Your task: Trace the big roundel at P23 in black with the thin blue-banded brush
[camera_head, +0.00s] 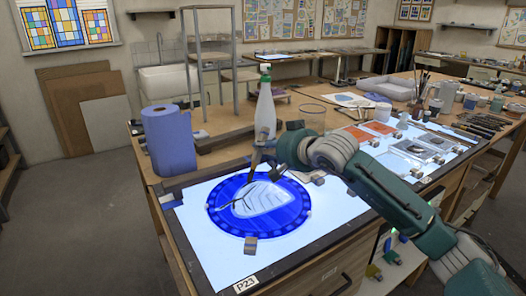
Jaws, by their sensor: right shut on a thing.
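The big roundel (285,222) lies flat on the lit white panel near the table's front. It has a deep blue ring with a dotted rim and a pale blue leaf-like shape in the middle with dark lines. The P23 label (245,284) is on the panel's front edge. My right gripper (258,158) is above the far part of the roundel, shut on a thin dark brush (251,177) that points down toward the pale middle. I cannot tell whether the tip touches the glass, nor see a blue band. My left gripper is not in view.
A blue paper roll (170,140) and a white spray bottle (265,108) stand behind the panel. Small blocks, including one at the front (251,245), sit around the roundel. Glass samples (380,128), jars and brushes fill the right side.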

